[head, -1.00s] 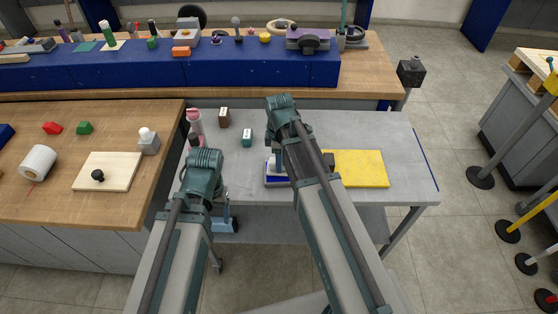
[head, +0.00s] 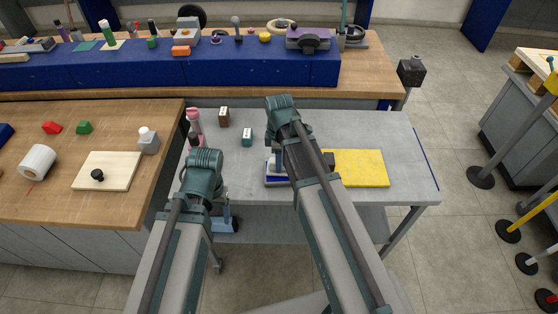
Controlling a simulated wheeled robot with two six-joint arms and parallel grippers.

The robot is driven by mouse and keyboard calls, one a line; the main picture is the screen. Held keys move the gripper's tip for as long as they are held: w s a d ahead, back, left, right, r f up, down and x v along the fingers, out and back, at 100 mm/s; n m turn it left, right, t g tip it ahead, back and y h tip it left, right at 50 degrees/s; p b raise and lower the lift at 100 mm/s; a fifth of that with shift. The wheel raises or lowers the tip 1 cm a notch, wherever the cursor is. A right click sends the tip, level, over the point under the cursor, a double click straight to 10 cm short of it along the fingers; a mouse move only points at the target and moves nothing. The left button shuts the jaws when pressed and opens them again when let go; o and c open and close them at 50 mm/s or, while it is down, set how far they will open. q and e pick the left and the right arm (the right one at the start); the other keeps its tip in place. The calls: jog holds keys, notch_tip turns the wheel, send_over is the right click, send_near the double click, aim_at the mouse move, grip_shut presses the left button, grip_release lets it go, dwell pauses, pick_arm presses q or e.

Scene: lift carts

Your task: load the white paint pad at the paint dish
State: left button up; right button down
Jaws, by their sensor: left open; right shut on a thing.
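A blue dish with a pale inside (head: 274,182) sits on the grey cart top, left of the yellow panel, and my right arm covers part of it. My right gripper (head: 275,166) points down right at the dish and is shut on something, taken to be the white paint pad. The pad is mostly hidden by the arm and fingers, and I cannot tell whether it touches the paint. My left gripper (head: 226,219) is open and empty, hanging by the cart's front left edge.
The yellow panel (head: 361,168) lies on the cart top (head: 400,150). A wooden bench (head: 50,210) adjoins at left. The cart's right end is clear.

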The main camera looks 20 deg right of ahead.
jog(key=shift+f+b, duration=0.3)
jog(key=shift+b, duration=0.05)
dwell(1.1)
notch_tip(320, 180, up, 7)
jog(key=p, duration=0.7)
